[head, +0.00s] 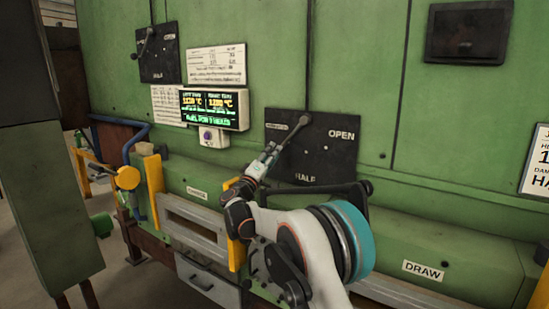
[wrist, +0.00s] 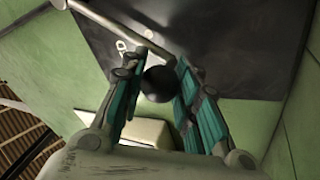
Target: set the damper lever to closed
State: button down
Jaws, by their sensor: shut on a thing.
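The damper lever (head: 291,132) is a thin grey rod on a dark plate (head: 325,150) fixed to the green furnace wall. The plate reads OPEN at upper right and HALF at the bottom. The rod slants from its upper end down and left to my gripper (head: 270,152), left of the HALF mark. In the wrist view the lever's black ball knob (wrist: 158,83) sits between the two teal-padded fingers of my gripper (wrist: 160,88), which is shut on it. The rod crosses above the knob. In the head view my fingers hide the knob.
A lit temperature display (head: 215,107) and a second plate with a lever (head: 157,52) are up left. A yellow post (head: 152,190) and a rail with a ledge (head: 440,255) marked DRAW lie below. A dark hatch (head: 468,32) is at upper right.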

jog(key=shift+a+r, duration=0.1)
dwell(0.3)
jog(key=c, duration=1.2)
grip_release()
jog(key=v, duration=1.2)
